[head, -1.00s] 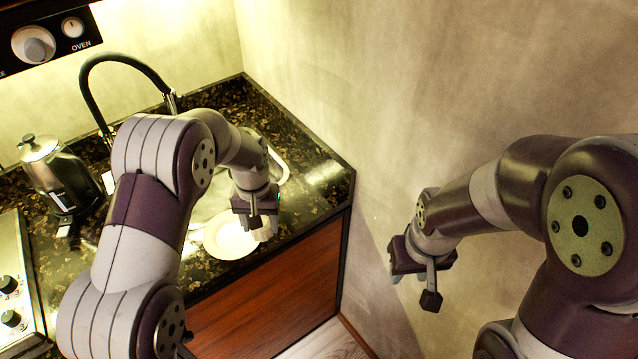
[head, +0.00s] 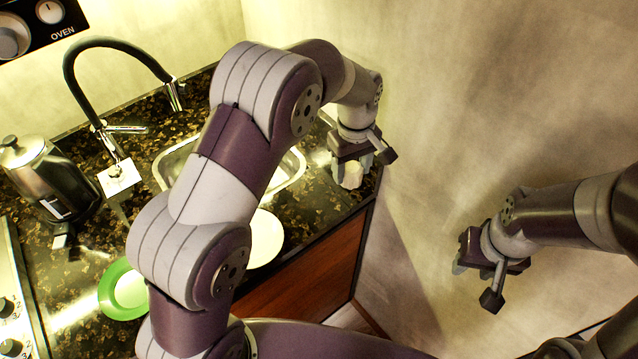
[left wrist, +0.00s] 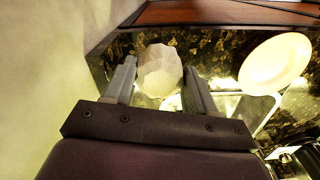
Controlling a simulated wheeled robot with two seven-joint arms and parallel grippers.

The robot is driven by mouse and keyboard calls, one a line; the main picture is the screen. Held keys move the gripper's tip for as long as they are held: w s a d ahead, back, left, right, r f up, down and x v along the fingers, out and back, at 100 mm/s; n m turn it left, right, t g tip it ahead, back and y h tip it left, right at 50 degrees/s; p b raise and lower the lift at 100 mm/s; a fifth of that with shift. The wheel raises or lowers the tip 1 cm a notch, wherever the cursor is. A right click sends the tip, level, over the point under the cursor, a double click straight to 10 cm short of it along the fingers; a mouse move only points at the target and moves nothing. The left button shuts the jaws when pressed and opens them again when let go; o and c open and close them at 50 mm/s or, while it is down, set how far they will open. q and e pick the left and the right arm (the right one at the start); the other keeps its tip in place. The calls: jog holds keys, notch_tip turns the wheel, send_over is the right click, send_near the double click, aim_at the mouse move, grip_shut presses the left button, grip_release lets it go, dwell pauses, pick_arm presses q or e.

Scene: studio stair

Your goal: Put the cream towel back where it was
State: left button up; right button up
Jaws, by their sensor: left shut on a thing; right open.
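The cream towel (head: 352,178) is a small pale bundle between the fingers of my left gripper (head: 349,170), at the right end of the dark counter (head: 308,222) near the wall. In the left wrist view the towel (left wrist: 159,72) shows as a whitish faceted lump between the two fingers of my left gripper (left wrist: 160,82), which is shut on it. I cannot tell whether its underside touches the counter. My right gripper (head: 474,266) is open and empty in front of the wall, away from the counter.
A white plate (head: 265,240) lies left of the towel, partly behind my left arm. A green-rimmed plate (head: 110,296) lies further left. The sink (head: 294,172), black faucet (head: 98,122) and kettle (head: 45,180) stand behind. The wall (head: 480,90) closes the counter's right end.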

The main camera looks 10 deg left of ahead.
pick_arm(q)
jog(key=a+f, duration=0.1)
jog(key=a, duration=0.1)
jog(key=w+a+f+p, duration=0.1)
jog(key=a+f, duration=0.1)
jog(key=a, duration=0.1)
jog(key=a+f, duration=0.1)
jog(key=a, duration=0.2)
jog(key=shift+w+a+f, duration=0.1)
jog(key=shift+w+f, duration=0.2)
notch_tip(320, 180, down, 4)
jog(key=shift+s+r+p, duration=0.15)
jog(key=shift+p, duration=0.7)
jog(key=shift+f, duration=0.35)
jog(key=o, duration=0.9)
jog(key=shift+c, duration=0.2)
jog(key=shift+o, duration=1.4)
jog(key=shift+f, duration=0.1)
